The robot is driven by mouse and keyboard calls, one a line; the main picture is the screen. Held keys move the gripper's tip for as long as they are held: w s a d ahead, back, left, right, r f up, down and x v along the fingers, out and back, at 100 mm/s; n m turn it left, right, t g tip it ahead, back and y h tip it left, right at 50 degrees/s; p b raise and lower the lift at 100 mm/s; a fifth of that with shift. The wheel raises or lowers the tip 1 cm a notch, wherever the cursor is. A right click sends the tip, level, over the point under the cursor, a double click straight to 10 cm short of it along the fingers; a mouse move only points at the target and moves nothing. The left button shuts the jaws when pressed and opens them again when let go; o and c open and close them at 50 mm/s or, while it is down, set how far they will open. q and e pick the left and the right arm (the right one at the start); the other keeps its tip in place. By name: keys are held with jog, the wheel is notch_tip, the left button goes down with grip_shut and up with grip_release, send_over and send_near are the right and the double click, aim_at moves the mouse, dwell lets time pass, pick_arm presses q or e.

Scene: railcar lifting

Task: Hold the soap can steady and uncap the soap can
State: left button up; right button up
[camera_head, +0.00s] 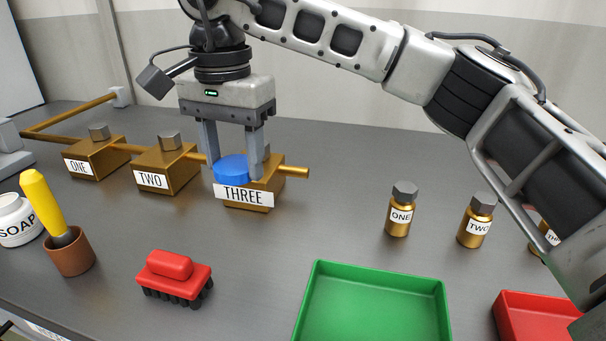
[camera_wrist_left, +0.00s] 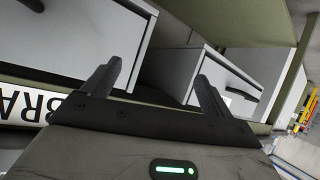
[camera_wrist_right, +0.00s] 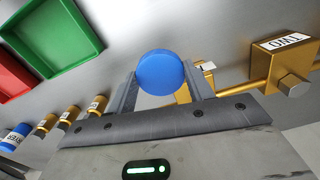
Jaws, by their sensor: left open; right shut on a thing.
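The white soap can (camera_head: 16,222), labelled SOAP, stands upright at the left edge of the head view, partly cut off; I cannot tell whether it is capped. My right gripper (camera_head: 234,160) is far to its right, shut on a round blue piece (camera_head: 231,169) held in front of the brass block THREE (camera_head: 265,197). The blue piece (camera_wrist_right: 160,73) also shows between the fingers in the right wrist view. My left gripper (camera_wrist_left: 156,85) shows only in the left wrist view, open and empty, facing grey drawers.
A yellow-handled brush (camera_head: 43,200) stands in a brown cup (camera_head: 70,257) close beside the soap can. A red scrub brush (camera_head: 174,279) lies mid-table. Brass blocks ONE (camera_head: 97,158) and TWO (camera_head: 168,167), brass bottles (camera_head: 400,212) and a green tray (camera_head: 375,270) are around.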

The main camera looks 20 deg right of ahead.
send_near(313, 211)
jog(key=s+a+r, duration=0.2)
jog(key=a+r, duration=0.1)
jog(key=a, duration=0.2)
jog(key=d+f, duration=0.1)
jog(key=w+d+f, duration=0.1)
jog(key=d+f, duration=0.1)
jog(key=f, duration=0.1)
jog(key=shift+w+f, duration=0.1)
jog(key=shift+w, duration=0.15)
jog(key=shift+w+d+f, duration=0.1)
jog(key=shift+d+f, duration=0.3)
jog(key=shift+f, duration=0.05)
jog(key=f, duration=0.2)
jog(key=d+f, duration=0.1)
jog(key=shift+w+d+f, duration=0.15)
jog(key=shift+w+f, duration=0.05)
jog(key=shift+f, duration=0.55)
jog(key=shift+f, duration=0.1)
jog(key=o, duration=1.1)
